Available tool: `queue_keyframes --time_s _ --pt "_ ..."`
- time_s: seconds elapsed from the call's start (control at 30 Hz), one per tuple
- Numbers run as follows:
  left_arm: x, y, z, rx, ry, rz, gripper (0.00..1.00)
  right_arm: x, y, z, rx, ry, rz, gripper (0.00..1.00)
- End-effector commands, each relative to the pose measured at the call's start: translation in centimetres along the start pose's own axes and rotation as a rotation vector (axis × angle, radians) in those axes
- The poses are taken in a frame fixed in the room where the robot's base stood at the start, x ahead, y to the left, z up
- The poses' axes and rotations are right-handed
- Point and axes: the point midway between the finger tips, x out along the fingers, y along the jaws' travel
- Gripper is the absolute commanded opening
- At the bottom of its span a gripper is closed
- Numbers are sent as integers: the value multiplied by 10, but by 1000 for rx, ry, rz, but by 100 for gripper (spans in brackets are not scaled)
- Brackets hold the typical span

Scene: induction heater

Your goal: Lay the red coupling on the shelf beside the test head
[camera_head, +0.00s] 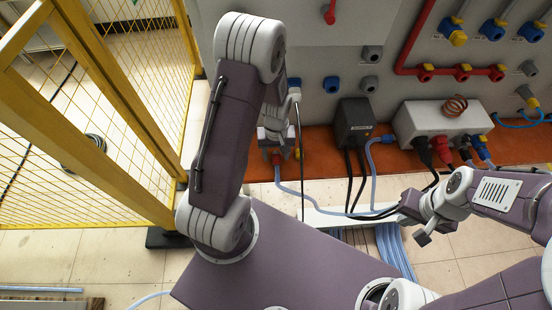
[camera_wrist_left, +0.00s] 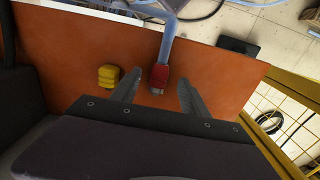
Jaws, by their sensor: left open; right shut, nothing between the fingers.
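The red coupling (camera_wrist_left: 159,77) lies on the orange shelf (camera_wrist_left: 215,80), with a blue-grey hose leading from it; it also shows in the head view (camera_head: 276,159) at the shelf's left end. My left gripper (camera_head: 277,146) is open above the shelf. Its fingers show in the left wrist view (camera_wrist_left: 158,88), one on each side of the coupling, with visible gaps. A white box (camera_head: 425,119) with a copper coil on top stands further right on the shelf; I cannot tell whether it is the test head. My right gripper (camera_head: 424,232) is shut and empty, in front of the shelf.
A yellow coupling (camera_wrist_left: 108,76) lies beside the red one. A dark grey box (camera_head: 354,118) with black cables stands between my left gripper and the white box. A grey panel with sockets rises behind the shelf. A yellow mesh fence (camera_head: 110,110) stands to the left.

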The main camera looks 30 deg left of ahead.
Motion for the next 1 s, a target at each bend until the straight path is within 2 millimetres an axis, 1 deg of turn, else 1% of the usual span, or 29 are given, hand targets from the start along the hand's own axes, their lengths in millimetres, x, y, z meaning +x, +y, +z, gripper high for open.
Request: queue_keyframes --time_s 0.03,0.13,0.2,0.37,0.4,0.43,0.47,0.5,0.57,0.6,0.87,1.0 --pt "10 -1 1 -1 -4 -2 53 0 0 0 0 0 0 0" --pt "22 -1 0 0 -2 -1 53 1 0 0 0 0 0 0" --pt "25 0 0 0 0 0 53 1 0 0 0 0 0 0" --pt "25 0 0 0 2 1 53 1 0 0 0 0 0 0" --pt "25 0 0 0 2 1 47 1 0 0 0 0 0 0" --pt "25 0 0 0 1 1 39 1 0 0 0 0 0 0" --pt "25 0 0 0 1 1 30 1 0 0 0 0 0 0" --pt "25 0 0 0 1 1 19 1 0 0 0 0 0 0" --pt "25 0 0 -1 1 1 3 1 0 0 0 0 0 0" --pt "25 0 0 -1 1 1 0 1 0 0 0 0 0 0" --pt "24 0 -1 -1 2 1 0 1 0 0 0 0 0 0" --pt "14 0 -1 -1 4 2 0 0 0 0 0 0 0 0"
